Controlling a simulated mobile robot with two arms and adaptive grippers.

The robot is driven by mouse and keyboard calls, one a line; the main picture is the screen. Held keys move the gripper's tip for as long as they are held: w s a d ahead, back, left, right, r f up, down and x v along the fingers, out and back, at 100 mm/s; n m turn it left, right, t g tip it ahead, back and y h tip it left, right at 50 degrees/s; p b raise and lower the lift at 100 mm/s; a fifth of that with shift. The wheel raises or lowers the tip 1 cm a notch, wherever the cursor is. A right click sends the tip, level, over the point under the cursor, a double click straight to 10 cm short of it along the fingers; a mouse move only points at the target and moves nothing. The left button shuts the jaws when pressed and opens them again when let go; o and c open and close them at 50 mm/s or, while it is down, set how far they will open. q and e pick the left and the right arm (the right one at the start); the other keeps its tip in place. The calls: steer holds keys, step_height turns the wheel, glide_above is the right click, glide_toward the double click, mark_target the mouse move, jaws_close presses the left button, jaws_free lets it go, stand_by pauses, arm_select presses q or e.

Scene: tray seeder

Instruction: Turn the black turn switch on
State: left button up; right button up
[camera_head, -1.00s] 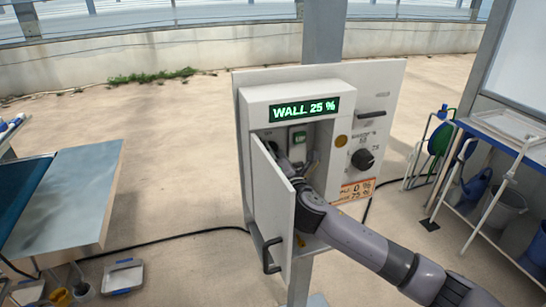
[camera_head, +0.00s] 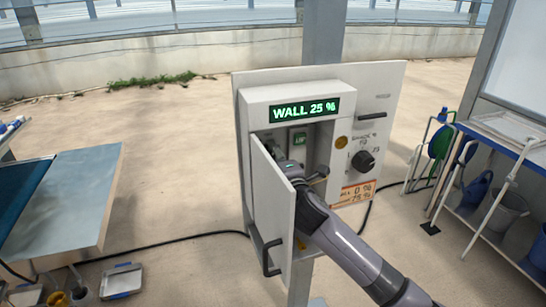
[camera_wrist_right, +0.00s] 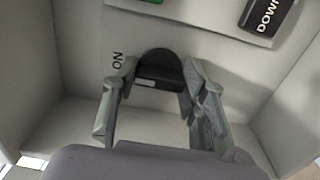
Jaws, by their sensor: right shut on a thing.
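The black turn switch (camera_wrist_right: 160,72) is inside the open white control box (camera_head: 262,92), on its back wall. In the right wrist view it sits between the two fingers of my right gripper (camera_wrist_right: 158,88), which is shut on it. The word ON is printed to the left of the switch. In the head view my right gripper (camera_head: 297,172) reaches into the box behind the open door (camera_head: 270,205), which hides the switch there. My left gripper is not in view.
A display (camera_head: 304,110) above reads WALL 25 %. A black dial (camera_head: 363,161) is on the panel to the right. A dark DOWN button (camera_wrist_right: 268,14) is near the switch. A table (camera_head: 75,195) stands at left, a shelf (camera_head: 500,140) at right.

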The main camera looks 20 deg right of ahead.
stand_by(0.4)
steer(key=o, duration=0.9)
steer(key=s, duration=1.2)
steer(key=shift+d, duration=0.25)
